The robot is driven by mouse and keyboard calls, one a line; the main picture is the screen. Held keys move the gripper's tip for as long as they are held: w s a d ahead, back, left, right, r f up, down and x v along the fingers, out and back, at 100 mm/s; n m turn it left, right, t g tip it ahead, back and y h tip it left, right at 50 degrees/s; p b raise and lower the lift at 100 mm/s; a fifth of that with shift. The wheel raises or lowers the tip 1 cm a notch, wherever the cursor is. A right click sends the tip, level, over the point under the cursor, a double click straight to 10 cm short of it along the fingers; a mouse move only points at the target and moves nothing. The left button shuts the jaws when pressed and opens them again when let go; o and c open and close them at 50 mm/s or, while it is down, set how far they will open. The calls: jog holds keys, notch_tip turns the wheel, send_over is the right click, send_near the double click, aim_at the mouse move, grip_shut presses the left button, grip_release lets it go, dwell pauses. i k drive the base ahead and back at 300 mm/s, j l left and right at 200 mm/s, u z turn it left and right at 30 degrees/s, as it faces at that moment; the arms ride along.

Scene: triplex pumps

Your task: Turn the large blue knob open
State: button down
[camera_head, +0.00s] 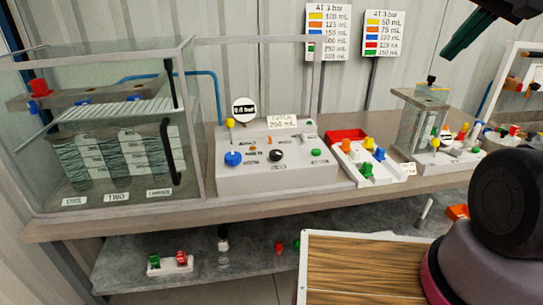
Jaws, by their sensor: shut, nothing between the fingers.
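The large blue knob (233,158) is on the sloped front of the white control box (270,182), at its left side. A yellow-topped lever (230,124) and a pressure gauge (244,110) reading about 0.0 bar stand above it. A black knob (277,155) and a small green button (316,152) are to its right. My gripper (452,52) is at the top right, high above the bench and far from the blue knob. Its dark green fingers are together and hold nothing.
A clear tank (185,120) with a metal frame stands left of the control box. A tray with coloured pieces (372,174) and a clear cylinder unit (420,130) stand to the right. A wooden-topped surface (365,270) is in front. Signs (328,32) stand behind the bench.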

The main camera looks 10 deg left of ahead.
aim_at(232, 158)
jog(key=i+j+u, duration=0.1)
jog(key=u, duration=0.25)
jog(key=i+u, duration=0.3)
